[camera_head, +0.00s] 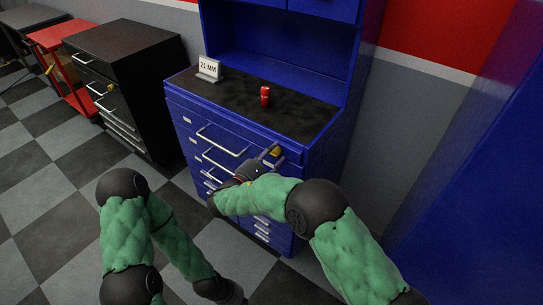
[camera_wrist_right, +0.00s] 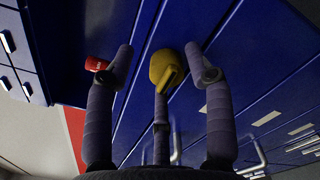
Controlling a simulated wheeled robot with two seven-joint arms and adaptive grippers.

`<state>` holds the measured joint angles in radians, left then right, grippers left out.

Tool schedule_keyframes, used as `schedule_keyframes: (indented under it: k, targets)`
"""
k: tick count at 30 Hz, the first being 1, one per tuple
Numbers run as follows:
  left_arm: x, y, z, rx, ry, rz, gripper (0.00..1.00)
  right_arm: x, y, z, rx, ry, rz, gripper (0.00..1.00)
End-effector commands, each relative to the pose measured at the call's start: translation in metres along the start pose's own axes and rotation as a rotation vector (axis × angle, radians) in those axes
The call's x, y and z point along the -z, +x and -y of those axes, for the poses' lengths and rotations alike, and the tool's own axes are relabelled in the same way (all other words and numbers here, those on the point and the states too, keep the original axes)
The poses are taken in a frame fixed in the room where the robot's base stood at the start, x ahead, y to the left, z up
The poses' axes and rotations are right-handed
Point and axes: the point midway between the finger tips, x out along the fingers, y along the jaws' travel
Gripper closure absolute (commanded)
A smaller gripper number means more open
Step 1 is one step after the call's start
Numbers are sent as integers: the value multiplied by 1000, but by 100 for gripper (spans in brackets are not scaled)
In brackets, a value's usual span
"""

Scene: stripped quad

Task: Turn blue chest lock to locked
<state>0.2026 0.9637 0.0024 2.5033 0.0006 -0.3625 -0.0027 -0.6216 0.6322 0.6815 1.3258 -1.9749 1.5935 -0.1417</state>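The blue chest (camera_head: 230,113) stands ahead with a dark top and drawers with silver handles. Its yellow lock knob (camera_head: 275,151) is on the upper right of the front; in the right wrist view the knob (camera_wrist_right: 163,68) is large, with a raised ridge set at a slant. My right gripper (camera_head: 266,156) is at the knob. In the right wrist view the right gripper (camera_wrist_right: 163,64) has its fingers spread on either side of the knob, with gaps visible. My left gripper (camera_head: 232,294) is low at the bottom edge, dark and small; its fingers cannot be made out.
A red object (camera_head: 265,96) and a "21 MM" sign (camera_head: 209,68) stand on the chest top. A black cabinet (camera_head: 124,84) and a red cart (camera_head: 64,62) stand to the left. A blue surface (camera_head: 480,165) rises at the right. Checkered floor is open at the lower left.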

Motion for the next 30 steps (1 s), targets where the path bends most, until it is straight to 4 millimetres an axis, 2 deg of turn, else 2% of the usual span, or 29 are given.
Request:
schedule_keyframes:
  k: [11,24,30]
  targets:
    - [0,0,0,0,0,0,100,-1,-1,0,0,-6,-6,44]
    - [0,0,0,0,0,0,100,-59,0,-41,0,-4,-5,44]
    - [0,0,0,0,0,0,100,-75,0,-53,1,-5,-4,44]
